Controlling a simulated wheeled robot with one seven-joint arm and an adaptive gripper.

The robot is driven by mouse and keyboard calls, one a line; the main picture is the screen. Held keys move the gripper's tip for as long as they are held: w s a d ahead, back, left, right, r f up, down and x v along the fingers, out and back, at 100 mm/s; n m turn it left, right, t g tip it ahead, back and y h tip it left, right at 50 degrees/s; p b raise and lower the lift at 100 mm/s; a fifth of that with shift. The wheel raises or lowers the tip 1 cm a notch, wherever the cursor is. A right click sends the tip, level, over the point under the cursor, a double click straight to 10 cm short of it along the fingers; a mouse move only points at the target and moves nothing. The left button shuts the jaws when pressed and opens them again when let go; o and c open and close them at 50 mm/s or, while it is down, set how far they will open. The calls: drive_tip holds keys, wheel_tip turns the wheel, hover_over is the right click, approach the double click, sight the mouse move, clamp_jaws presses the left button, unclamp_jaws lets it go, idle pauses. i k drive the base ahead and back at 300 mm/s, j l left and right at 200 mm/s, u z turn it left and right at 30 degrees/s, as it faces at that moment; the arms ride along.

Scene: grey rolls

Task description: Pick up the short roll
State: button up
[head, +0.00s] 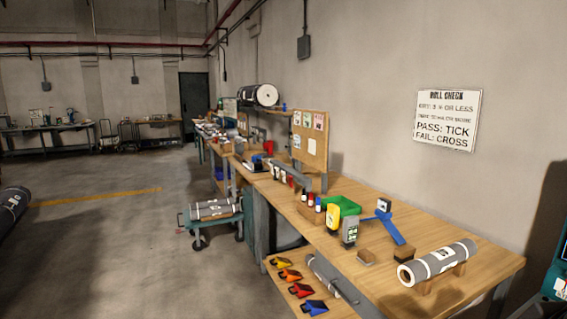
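A grey roll (440,262) with white bands and a printed label lies on small wooden cradle blocks on the near right of the workbench. Another grey roll (328,275) lies on the shelf below the bench, partly hidden by the bench top. More grey rolls (213,209) lie on a teal cart (199,237) on the floor. A dark grey roll (12,205) is cut off at the left edge. I cannot tell for certain which one is the short roll. My gripper is not in view.
Coloured tools lie on the lower shelf. A teal object (560,285) stands at the right edge. The concrete floor (120,255) left of the bench is clear.

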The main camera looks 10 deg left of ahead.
sight(196, 214)
drive_tip(key=i+j+u, duration=0.75)
drive_tip(key=i+u, duration=0.15)
drive_tip(key=i, duration=0.6)
drive_tip(key=i+u, duration=0.3)
drive_tip(key=i, duration=0.6)
drive_tip(key=i+j+z, duration=0.1)
drive_tip(key=i, duration=1.8)
drive_tip(key=i+j+z, duration=0.15)
drive_tip(key=i+z, duration=0.3)
drive_tip(key=i+j+z, duration=0.45)
drive_tip(key=i, duration=0.15)
drive_tip(key=i+j+z, duration=0.95)
drive_tip(key=j, duration=0.15)
drive_tip(key=k, duration=0.1)
